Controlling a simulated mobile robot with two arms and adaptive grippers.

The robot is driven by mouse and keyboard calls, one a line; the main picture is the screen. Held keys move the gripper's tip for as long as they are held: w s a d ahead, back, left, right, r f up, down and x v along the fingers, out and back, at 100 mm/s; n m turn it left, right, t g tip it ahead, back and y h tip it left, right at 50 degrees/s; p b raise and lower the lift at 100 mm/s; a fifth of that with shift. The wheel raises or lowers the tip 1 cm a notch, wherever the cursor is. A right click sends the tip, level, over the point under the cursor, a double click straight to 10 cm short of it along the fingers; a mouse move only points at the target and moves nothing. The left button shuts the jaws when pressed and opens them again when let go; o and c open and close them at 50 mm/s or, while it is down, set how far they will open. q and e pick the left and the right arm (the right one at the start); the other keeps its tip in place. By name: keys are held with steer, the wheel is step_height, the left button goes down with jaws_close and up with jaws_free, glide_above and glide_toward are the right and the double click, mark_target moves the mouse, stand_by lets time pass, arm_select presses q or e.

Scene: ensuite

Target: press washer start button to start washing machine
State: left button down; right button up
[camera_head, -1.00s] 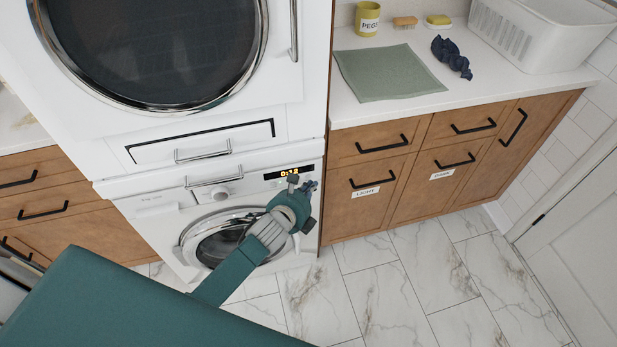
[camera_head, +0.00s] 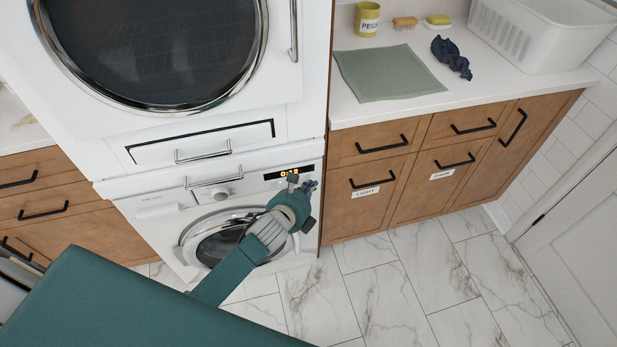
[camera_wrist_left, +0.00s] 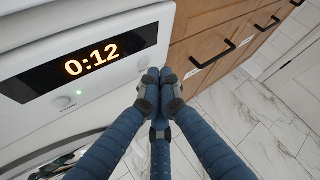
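The white washing machine (camera_head: 165,226) stands below a second white machine, with a round glass door (camera_head: 222,240). Its dark display (camera_head: 274,176) is lit in yellow; in the left wrist view the display (camera_wrist_left: 90,60) reads 0:12. There a small round button (camera_wrist_left: 63,103) sits below the display, with a lit green light (camera_wrist_left: 79,92) beside it. My left gripper (camera_head: 303,183) is at the panel's right end. In the left wrist view its blue fingers (camera_wrist_left: 155,76) are together and empty, right of the display. They hide part of the panel edge; contact cannot be told. My right gripper is out of view.
Wooden cabinets (camera_head: 368,205) with black handles stand right of the washer. The counter (camera_head: 405,110) above holds a green cloth, a yellow pegs cup and a white basket. The machine above has a drawer handle (camera_head: 203,156). The marble floor (camera_head: 415,270) is clear.

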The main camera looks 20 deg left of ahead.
arm_select(q)
steer(key=shift+w+a, duration=0.2)
steer(key=shift+w, duration=0.1)
